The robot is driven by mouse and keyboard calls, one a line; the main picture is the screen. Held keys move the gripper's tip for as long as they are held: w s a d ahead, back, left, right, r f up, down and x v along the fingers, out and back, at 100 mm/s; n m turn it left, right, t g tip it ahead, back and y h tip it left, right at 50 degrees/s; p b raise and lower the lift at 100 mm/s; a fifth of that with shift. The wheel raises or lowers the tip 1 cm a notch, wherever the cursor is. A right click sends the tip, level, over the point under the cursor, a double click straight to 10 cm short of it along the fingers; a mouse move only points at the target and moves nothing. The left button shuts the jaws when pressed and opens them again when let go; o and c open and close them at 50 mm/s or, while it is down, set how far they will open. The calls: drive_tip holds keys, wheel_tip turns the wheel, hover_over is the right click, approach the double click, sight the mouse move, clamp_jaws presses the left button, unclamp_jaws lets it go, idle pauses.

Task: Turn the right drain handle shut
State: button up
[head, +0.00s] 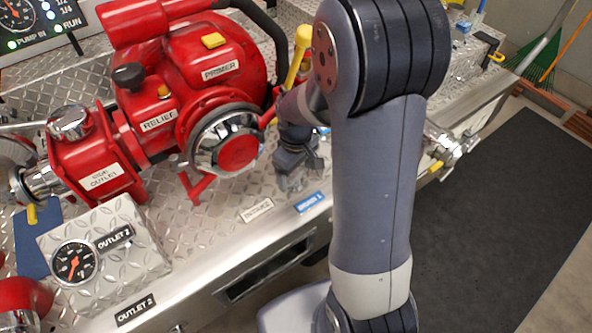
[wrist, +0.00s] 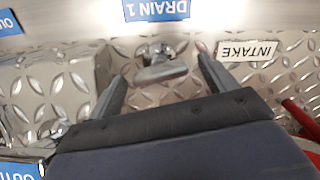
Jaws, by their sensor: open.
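A small metal drain handle (wrist: 162,73) shows in the wrist view, just below the upside-down blue DRAIN 1 label (wrist: 155,9). Its bar lies nearly crosswise, slightly tilted, on a round fitting. My gripper (wrist: 163,72) is open, with one finger to each side of the handle and gaps between. I cannot tell whether the fingers touch it or how deep they reach. In the head view my gripper (head: 290,178) points down at the deck by the DRAIN 1 label (head: 312,202), and the handle is mostly hidden by it. No second drain handle is clear.
The red pump (head: 205,75) with its round cap stands left of my gripper. The INTAKE label (wrist: 247,50) lies right of the handle in the wrist view. A metal box (wrist: 55,90) stands to the left there. A gauge box (head: 105,250) sits front left.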

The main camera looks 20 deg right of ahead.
sight(296, 174)
drive_tip(key=shift+c, duration=0.3)
drive_tip(key=c, duration=0.9)
drive_tip(key=shift+m, duration=1.4)
drive_tip(key=shift+c, duration=0.2)
drive_tip(key=o, duration=1)
drive_tip(key=shift+r, duration=0.1)
wheel_tip(296, 174, up, 11)
drive_tip(key=shift+p, duration=0.4)
drive_tip(key=shift+f, duration=0.25)
